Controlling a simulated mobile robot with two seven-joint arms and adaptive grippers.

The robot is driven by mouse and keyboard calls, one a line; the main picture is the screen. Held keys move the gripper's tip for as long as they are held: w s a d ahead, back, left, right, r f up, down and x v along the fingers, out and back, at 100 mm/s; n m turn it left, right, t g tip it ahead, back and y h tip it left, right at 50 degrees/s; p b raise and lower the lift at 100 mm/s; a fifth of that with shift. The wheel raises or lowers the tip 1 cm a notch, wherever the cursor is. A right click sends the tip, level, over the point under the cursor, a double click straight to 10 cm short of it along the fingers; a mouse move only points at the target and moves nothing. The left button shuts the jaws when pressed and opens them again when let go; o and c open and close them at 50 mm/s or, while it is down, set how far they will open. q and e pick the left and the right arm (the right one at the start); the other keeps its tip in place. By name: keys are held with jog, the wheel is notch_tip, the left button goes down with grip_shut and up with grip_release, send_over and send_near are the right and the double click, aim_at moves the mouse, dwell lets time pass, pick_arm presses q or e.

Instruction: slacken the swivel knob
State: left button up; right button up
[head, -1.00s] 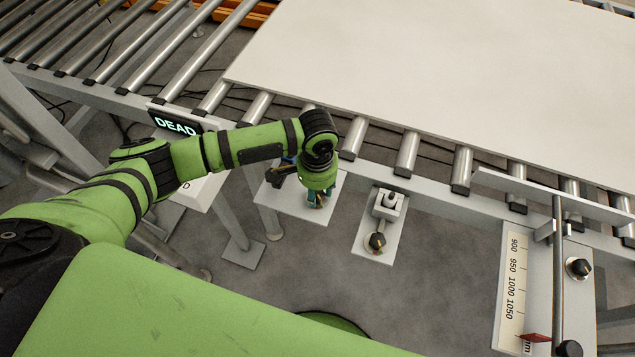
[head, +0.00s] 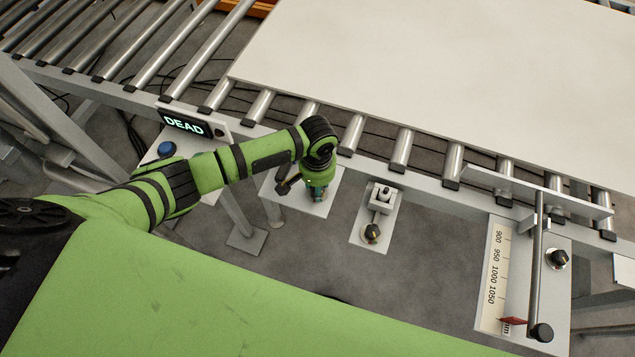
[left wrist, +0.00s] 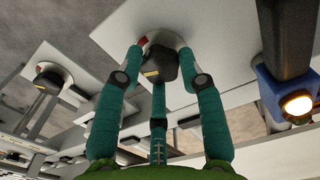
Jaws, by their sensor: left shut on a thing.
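The black knob with a pale yellow mark (left wrist: 160,66), which I take for the swivel knob, sits on a light plate (left wrist: 110,38) in the left wrist view. The teal fingers of my left gripper (left wrist: 163,72) are closed in around it. In the head view my left gripper (head: 318,193) points down at the light plate (head: 300,203) below the conveyor's edge, and it hides the knob there. A dark handle (left wrist: 285,40) with a blue block and a lit lamp (left wrist: 297,104) stands beside the gripper. My right gripper is out of view.
A second plate with a knob (head: 372,233) and a small block (head: 383,194) is to the right. Farther right are a scale (head: 496,275), a rod and another knob (head: 558,259). A display reading DEAD (head: 184,124) and blue button (head: 166,149) are left. A white panel (head: 430,60) covers the rollers.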

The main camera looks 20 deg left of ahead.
pick_arm(q)
jog(key=shift+s+f, duration=0.15)
jog(key=shift+s, duration=0.05)
jog(key=o, duration=1.1)
jog(key=shift+o, duration=0.2)
jog(key=shift+w, duration=0.1)
jog(key=shift+r, duration=0.2)
notch_tip(320, 180, up, 12)
jog(key=shift+f, duration=0.15)
